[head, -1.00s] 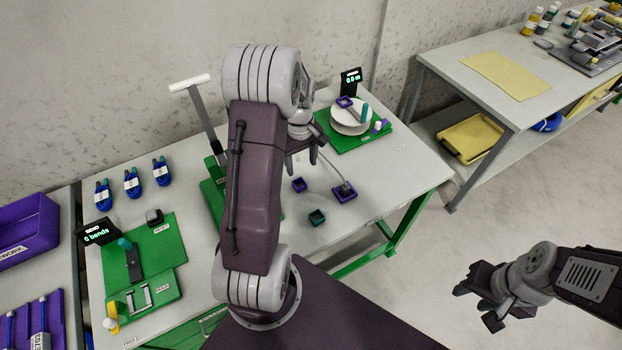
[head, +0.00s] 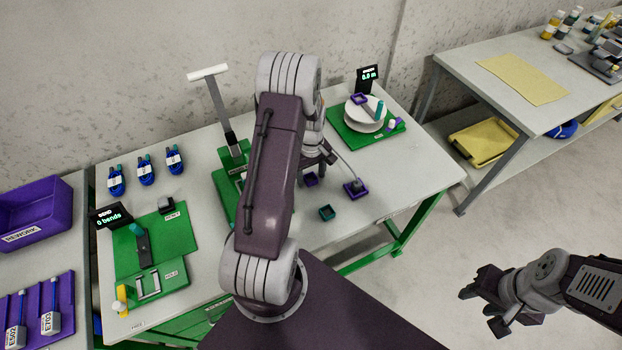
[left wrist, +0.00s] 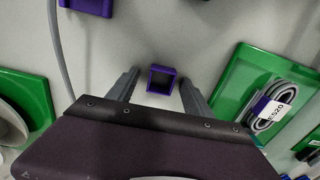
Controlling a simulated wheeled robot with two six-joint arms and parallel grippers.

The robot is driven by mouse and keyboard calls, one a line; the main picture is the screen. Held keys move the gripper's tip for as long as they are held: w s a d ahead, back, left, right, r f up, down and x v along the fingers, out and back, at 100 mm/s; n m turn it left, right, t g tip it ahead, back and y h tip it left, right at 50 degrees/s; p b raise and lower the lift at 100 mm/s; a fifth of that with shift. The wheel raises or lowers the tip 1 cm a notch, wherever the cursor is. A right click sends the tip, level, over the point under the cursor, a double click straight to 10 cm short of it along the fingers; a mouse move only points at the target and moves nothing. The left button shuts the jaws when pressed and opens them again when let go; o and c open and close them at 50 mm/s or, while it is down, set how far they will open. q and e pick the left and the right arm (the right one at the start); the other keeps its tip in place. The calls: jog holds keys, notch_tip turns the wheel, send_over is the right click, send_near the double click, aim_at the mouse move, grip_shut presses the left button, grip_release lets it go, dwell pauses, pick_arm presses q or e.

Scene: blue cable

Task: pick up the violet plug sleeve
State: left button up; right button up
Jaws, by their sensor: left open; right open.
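The violet plug sleeve (head: 311,179) is a small square open-topped piece lying on the grey table, right of my left arm. My left gripper (head: 322,162) is open above the table close to it, partly hidden by its own arm. In the left wrist view the sleeve (left wrist: 162,80) appears between the two spread fingertips, apparently still below them, with nothing gripped. My right gripper (head: 484,309) is open and empty at the lower right, over the floor, away from the table.
A violet square holder (head: 357,192) with a grey cable end stands right of the sleeve. A green board with a white reel (head: 366,116) is behind; a green stand with a T-handle (head: 222,110) is left.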

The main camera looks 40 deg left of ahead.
pick_arm(q)
jog(key=shift+s+r, duration=0.1)
jog(key=shift+s, duration=0.05)
jog(key=c, duration=0.4)
grip_shut()
